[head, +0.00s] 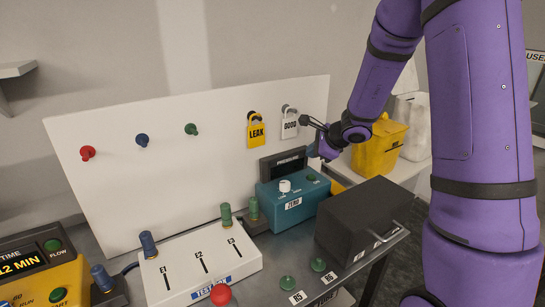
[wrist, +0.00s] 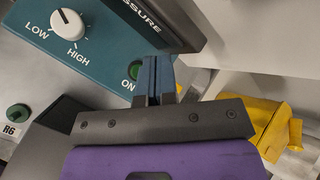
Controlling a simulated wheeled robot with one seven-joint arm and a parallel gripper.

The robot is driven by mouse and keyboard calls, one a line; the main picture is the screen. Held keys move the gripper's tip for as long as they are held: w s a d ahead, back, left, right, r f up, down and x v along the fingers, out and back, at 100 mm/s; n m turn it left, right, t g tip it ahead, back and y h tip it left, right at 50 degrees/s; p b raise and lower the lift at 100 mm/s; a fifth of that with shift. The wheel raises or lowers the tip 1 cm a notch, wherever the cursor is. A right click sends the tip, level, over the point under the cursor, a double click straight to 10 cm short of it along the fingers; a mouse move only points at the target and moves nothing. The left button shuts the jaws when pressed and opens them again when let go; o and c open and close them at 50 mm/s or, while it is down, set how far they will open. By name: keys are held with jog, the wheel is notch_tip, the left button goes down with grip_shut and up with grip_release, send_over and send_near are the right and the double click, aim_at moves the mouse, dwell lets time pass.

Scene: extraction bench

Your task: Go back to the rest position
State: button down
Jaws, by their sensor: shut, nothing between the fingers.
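My gripper (head: 313,151) is at the end of my purple arm, beside the dark pressure display and above the right end of the teal pressure box (head: 283,211). In the wrist view my gripper (wrist: 159,64) has its two blue fingers together with nothing between them. The fingers appear close to the green ON button (wrist: 135,71) of the pressure box. I cannot tell whether they touch it. The white LOW/HIGH knob (wrist: 67,24) shows at upper left of that view, pointing up and left.
A black box (head: 365,222) stands in front of the teal box. A white valve box (head: 200,265) with a red knob (head: 221,294) is left of it. Yellow LEAK (head: 256,134) and white GOOD (head: 290,127) tags hang on the white board. A yellow bin (head: 378,150) is behind my wrist.

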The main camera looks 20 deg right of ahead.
jog(key=s+a+r+n+g+y, duration=0.2)
jog(key=s+a+r+n, duration=0.95)
jog(key=s+r, duration=0.35)
jog(key=s+d+r+n+h, duration=0.1)
jog(key=s+r+n+h, duration=0.1)
jog(key=s+n, duration=0.3)
jog(key=s+d+r+n+g+h, duration=0.1)
jog(key=s+n, duration=0.5)
jog(key=s, duration=0.8)
jog(key=shift+d+r+h, duration=0.5)
jog(key=shift+r+h, duration=0.2)
jog(key=shift+h, duration=0.6)
